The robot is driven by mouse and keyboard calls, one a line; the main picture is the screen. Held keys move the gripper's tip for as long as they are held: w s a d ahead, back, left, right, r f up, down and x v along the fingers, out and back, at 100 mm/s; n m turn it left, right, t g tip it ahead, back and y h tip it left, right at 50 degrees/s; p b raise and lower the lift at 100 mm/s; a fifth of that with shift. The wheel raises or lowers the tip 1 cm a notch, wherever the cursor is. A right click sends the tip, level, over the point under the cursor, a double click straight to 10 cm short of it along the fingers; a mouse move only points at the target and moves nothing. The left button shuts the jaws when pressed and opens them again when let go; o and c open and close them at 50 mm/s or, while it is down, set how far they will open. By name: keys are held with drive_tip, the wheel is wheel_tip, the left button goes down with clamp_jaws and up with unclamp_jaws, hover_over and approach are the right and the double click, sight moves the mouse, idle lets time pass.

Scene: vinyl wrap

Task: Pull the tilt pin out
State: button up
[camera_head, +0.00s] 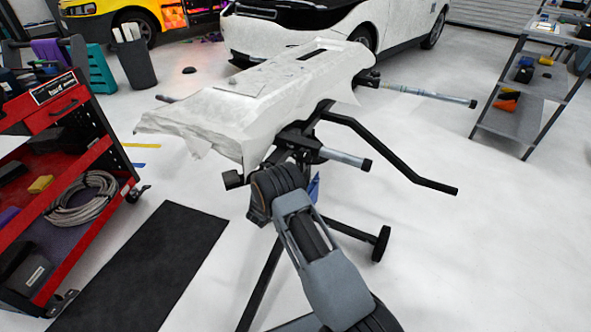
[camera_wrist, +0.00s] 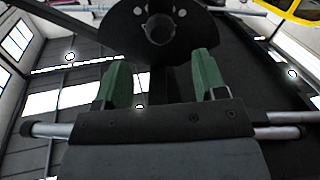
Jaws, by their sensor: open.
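In the wrist view my gripper (camera_wrist: 161,62) has two green fingers, spread apart with nothing between them. Beyond the fingertips is a dark round plate (camera_wrist: 120,30) with small holes and a short round stub or tube (camera_wrist: 160,28) at its middle. I cannot tell whether this stub is the tilt pin, and no other pin is clear. In the head view the black stand (camera_head: 303,140) carries a white wrapped panel (camera_head: 262,95). My wrist is below and in front of the stand's middle, and it hides my fingers there.
A red tool cart (camera_head: 60,113) stands left, by a black mat (camera_head: 150,265). A grey shelf (camera_head: 530,90) stands at right. The floor at lower right is clear.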

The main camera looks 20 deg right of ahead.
drive_tip(key=b+x, duration=0.2)
drive_tip(key=x, duration=0.7)
drive_tip(key=shift+a, duration=0.1)
